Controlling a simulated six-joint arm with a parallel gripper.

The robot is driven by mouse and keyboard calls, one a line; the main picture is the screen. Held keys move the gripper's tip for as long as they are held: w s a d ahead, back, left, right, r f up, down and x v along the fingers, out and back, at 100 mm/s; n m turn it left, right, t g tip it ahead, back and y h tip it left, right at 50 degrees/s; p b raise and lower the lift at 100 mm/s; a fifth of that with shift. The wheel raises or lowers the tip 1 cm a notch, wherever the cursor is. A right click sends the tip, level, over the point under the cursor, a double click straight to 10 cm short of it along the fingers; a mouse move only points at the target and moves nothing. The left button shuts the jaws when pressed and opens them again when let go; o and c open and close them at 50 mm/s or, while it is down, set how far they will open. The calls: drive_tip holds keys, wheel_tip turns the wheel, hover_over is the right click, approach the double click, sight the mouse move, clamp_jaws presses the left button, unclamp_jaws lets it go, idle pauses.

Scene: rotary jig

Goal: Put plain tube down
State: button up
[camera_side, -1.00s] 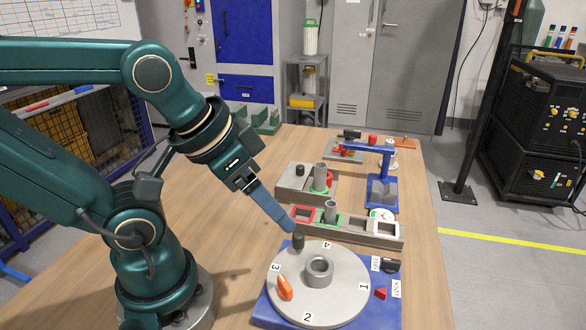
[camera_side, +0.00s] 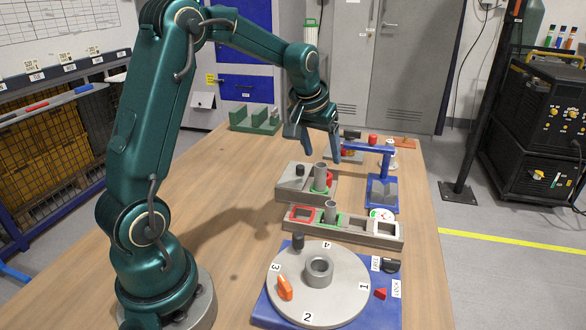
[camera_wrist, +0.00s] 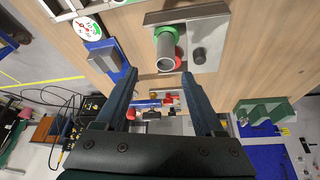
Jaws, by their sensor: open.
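A plain grey tube (camera_side: 320,174) stands upright at the back grey block, with a green ring around its lower part. In the wrist view the tube (camera_wrist: 167,50) shows its open end, just beyond my fingertips. I cannot tell which one the task means. My gripper (camera_side: 322,156) is open and empty, pointing down near the back block, apart from both tubes. It also shows in the wrist view (camera_wrist: 160,75), with a clear gap between its fingers.
A blue stand (camera_side: 383,185) is right of the block. The table's left side is clear.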

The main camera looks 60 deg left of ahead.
sight(320, 165)
drive_tip(key=shift+s+a+f, duration=0.1)
drive_tip(key=shift+a+f, duration=0.1)
drive_tip(key=shift+f, duration=0.25)
drive_tip(key=shift+s+a+f, duration=0.1)
drive_tip(key=shift+a+f, duration=0.1)
drive_tip(key=shift+f, duration=0.25)
drive_tip(key=shift+x, duration=2.15)
drive_tip(key=shift+d, duration=0.1)
clamp_jaws()
